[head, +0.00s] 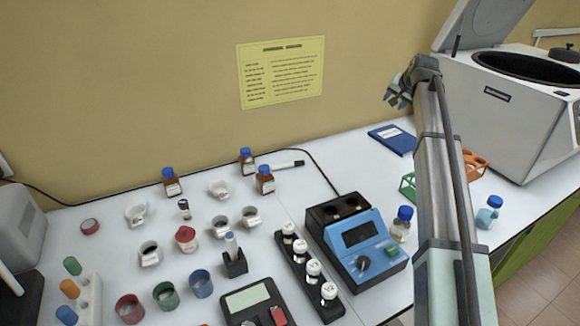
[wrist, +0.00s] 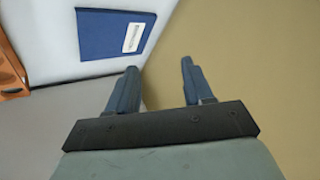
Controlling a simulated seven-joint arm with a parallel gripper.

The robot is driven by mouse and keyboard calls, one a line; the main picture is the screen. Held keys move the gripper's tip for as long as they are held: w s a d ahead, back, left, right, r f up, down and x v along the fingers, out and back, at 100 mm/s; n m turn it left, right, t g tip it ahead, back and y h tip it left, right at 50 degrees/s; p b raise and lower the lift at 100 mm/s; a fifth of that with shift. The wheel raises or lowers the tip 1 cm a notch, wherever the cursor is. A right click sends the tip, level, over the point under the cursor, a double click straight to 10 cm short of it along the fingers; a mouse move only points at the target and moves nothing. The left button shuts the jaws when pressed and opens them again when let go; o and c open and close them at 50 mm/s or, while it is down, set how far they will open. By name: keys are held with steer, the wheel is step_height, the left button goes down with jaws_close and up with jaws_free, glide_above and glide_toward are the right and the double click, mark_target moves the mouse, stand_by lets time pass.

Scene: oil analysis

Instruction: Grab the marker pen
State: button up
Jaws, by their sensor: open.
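The marker pen (head: 287,165) is white with a black end. It lies flat on the white bench near the wall, to the right of the brown bottles, in the head view. My gripper (head: 397,93) is raised high by the wall at the right, well to the right of the pen and apart from it. In the wrist view my gripper (wrist: 157,85) shows two separated fingers with nothing between them. The pen is not in the wrist view.
Brown bottles (head: 265,180) with blue caps stand left of the pen. A black cable runs behind it. A blue device (head: 362,236), a blue book (head: 393,139) and a centrifuge (head: 505,105) are to the right. Crucibles and jars crowd the left bench.

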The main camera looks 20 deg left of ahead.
steer(key=s+a+f+m+g, duration=0.2)
steer(key=s+a, duration=0.1)
steer(key=a, duration=0.6)
steer(key=s+a+f+m+g, duration=0.2)
steer(key=s+a+f, duration=0.1)
steer(key=a, duration=0.6)
steer(key=m+g+h, duration=0.3)
steer(key=m+g, duration=0.1)
glide_toward(288, 163)
steer(key=f, duration=0.8)
steer(key=shift+s+a+f, duration=0.15)
steer(key=shift+s+f, duration=0.05)
steer(key=shift+f, duration=0.15)
jaws_close()
